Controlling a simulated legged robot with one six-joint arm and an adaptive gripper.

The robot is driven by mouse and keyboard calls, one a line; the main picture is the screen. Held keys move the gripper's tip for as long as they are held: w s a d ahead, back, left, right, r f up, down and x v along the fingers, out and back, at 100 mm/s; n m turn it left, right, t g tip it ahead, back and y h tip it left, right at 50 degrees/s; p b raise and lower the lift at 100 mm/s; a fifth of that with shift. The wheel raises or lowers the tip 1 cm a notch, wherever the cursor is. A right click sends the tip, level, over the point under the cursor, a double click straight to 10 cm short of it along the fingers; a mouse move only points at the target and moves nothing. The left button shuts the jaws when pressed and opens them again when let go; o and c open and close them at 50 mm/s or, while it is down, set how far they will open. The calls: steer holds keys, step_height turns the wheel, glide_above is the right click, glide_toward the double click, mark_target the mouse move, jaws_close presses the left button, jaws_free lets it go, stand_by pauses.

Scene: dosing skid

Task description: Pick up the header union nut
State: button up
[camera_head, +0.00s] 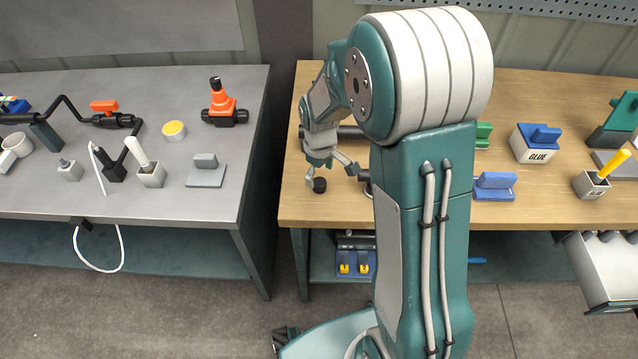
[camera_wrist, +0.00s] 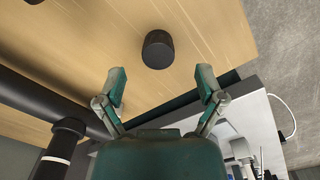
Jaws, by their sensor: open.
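A small black round piece, which looks like the header union nut (camera_head: 320,185), stands on the wooden bench near its front left corner. It also shows in the wrist view (camera_wrist: 158,50), upright on the wood with nothing touching it. My gripper (camera_head: 332,178) is over the bench right by the nut, pointing down. In the wrist view my gripper (camera_wrist: 161,88) has its two fingers wide apart and nothing between them. The nut lies beyond the fingertips, roughly centred between them in that picture. My arm hides part of the bench to the right in the head view.
A dark pipe (camera_wrist: 40,105) with a black fitting (camera_wrist: 67,133) lies close to my gripper on the left in the wrist view. A gap separates the wooden bench (camera_head: 300,214) from the grey bench (camera_head: 215,206). Blue holders and a glue box (camera_head: 533,150) stand farther right.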

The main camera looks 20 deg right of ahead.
mark_target(319, 182)
steer(key=f, duration=0.4)
steer(key=shift+w+a, duration=0.15)
steer(key=shift+a, duration=0.15)
steer(key=shift+d+f, duration=0.2)
steer(key=shift+d, duration=0.4)
steer(key=shift+a, duration=0.15)
steer(key=c, duration=0.8)
steer(key=shift+a, duration=0.35)
steer(key=c, duration=0.3)
steer(key=shift+d, duration=0.15)
